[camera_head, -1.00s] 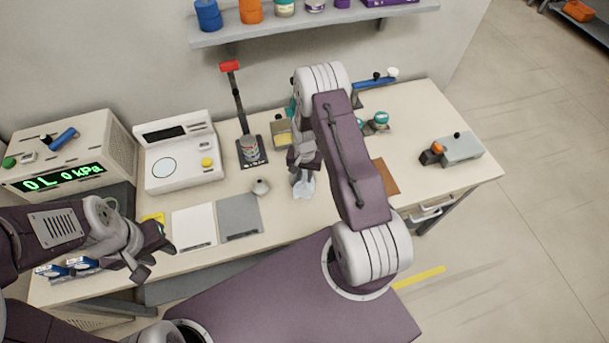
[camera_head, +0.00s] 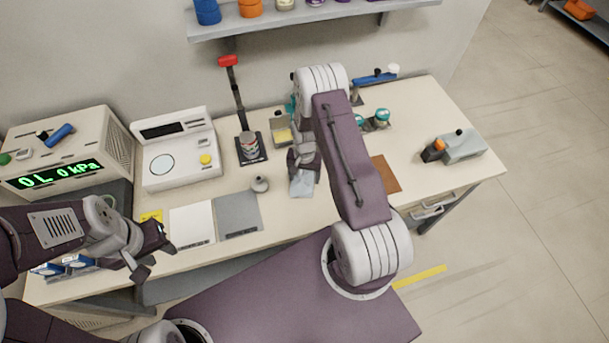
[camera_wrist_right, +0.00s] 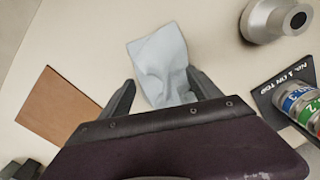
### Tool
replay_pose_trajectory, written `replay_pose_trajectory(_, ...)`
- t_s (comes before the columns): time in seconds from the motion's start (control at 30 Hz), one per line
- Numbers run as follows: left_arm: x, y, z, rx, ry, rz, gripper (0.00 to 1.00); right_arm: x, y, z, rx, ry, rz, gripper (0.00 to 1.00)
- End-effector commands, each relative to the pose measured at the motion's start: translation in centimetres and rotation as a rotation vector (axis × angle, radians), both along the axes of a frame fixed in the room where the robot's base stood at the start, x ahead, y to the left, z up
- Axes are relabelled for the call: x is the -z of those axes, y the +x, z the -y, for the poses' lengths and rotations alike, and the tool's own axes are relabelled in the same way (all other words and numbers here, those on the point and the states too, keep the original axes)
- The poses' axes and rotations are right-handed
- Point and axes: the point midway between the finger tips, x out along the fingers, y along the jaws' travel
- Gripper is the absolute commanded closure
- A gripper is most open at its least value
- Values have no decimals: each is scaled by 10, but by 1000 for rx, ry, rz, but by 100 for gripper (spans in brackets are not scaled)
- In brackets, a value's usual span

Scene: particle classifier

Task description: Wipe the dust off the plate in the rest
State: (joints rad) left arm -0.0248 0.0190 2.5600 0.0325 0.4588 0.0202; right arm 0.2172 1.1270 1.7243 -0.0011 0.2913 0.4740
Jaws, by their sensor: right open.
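A pale blue-grey cloth (camera_head: 302,186) lies crumpled on the bench, left of the brown square. In the right wrist view the cloth (camera_wrist_right: 158,58) lies ahead of and between the fingers. My right gripper (camera_wrist_right: 161,90) is open over its near end; contact cannot be told. In the head view my right gripper (camera_head: 304,160) is just behind the cloth, partly covered by my arm. My left gripper (camera_head: 153,255) is open and empty at the bench's front left. I cannot tell which thing is the plate in the rest; a small box with yellow inside (camera_head: 283,132) stands behind my right gripper.
A white mat (camera_head: 192,222), grey mat (camera_head: 238,214) and grey knobbed weight (camera_head: 260,185) lie left of the cloth. A can stand (camera_head: 250,147), scale (camera_head: 180,160) and pressure box (camera_head: 60,160) stand behind. A brown square (camera_head: 385,173) lies right.

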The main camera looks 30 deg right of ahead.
Motion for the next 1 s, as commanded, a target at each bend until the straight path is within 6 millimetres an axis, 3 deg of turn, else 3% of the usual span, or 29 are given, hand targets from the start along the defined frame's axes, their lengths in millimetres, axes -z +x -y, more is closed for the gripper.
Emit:
replay_pose_trajectory(0.07,2,0,0,0,0,0,64,2,0,0,0,0,0,32)
replay_pose_trajectory(0.5,1,0,0,0,0,0,64,2,0,0,0,0,0,100)
replay_pose_trajectory(1.0,-5,0,0,0,0,0,64,-1,-1,-1,1,0,0,100)
